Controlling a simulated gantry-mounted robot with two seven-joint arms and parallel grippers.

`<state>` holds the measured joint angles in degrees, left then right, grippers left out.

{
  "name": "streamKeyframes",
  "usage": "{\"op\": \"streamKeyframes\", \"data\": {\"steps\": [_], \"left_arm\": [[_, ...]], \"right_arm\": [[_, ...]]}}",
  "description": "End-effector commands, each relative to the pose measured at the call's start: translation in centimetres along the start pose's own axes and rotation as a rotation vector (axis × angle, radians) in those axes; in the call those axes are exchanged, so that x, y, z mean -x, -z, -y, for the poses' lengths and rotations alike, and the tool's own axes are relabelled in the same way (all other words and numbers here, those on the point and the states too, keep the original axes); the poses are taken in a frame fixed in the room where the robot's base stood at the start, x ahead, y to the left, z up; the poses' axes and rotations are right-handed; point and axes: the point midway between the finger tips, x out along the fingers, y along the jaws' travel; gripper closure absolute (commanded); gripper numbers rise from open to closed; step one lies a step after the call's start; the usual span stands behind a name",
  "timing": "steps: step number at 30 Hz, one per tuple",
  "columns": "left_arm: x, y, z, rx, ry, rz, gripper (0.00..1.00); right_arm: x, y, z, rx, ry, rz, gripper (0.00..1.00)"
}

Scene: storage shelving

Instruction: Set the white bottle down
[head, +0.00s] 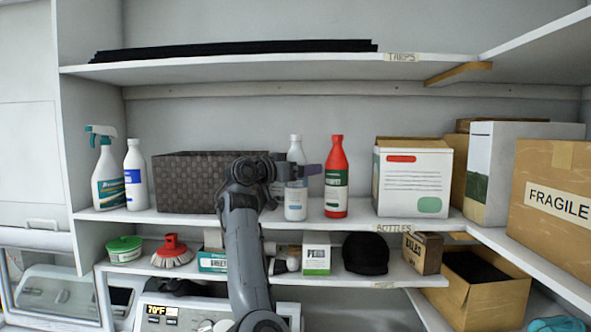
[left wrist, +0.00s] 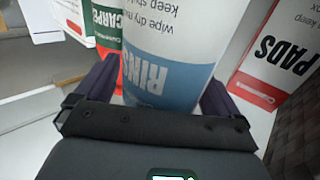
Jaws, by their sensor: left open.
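A white bottle (head: 296,203) with a blue and white label stands upright on the middle shelf, just left of a red bottle (head: 336,178). My left gripper (head: 303,171) is at the white bottle's upper half, and its arm rises from below in the head view. In the left wrist view the white bottle (left wrist: 180,45) is between the two open fingers of my left gripper (left wrist: 163,82), its label upside down. Its base looks level with the red bottle's base on the shelf. My right gripper is in neither view.
A dark woven basket (head: 190,182) stands left of the white bottle, partly behind my arm. Another white bottle (head: 136,178) and a spray bottle (head: 107,175) stand farther left. A white box (head: 413,180) stands right of the red bottle. The upper shelf (head: 270,68) is overhead.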

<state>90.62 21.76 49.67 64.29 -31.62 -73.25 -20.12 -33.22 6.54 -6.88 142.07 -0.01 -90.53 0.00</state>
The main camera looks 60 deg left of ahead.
Motion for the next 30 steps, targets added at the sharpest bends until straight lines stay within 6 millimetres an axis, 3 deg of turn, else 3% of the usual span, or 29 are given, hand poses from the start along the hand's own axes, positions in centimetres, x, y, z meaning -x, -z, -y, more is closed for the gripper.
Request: {"op": "streamKeyframes", "data": {"steps": [3,5,21,30], "left_arm": [[0.1,0.5,0.0,0.000,0.000,0.000,0.04],[0.7,0.0,0.0,0.000,0.000,-0.002,0.04],[9.9,0.0,0.0,0.001,0.000,-0.003,0.04],[11.9,0.2,0.0,0.000,0.000,-0.001,0.04]], "right_arm": [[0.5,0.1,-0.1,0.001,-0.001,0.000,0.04],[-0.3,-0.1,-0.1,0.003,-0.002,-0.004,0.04],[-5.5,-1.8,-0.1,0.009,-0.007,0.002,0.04],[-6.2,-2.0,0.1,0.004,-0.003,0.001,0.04]]}}
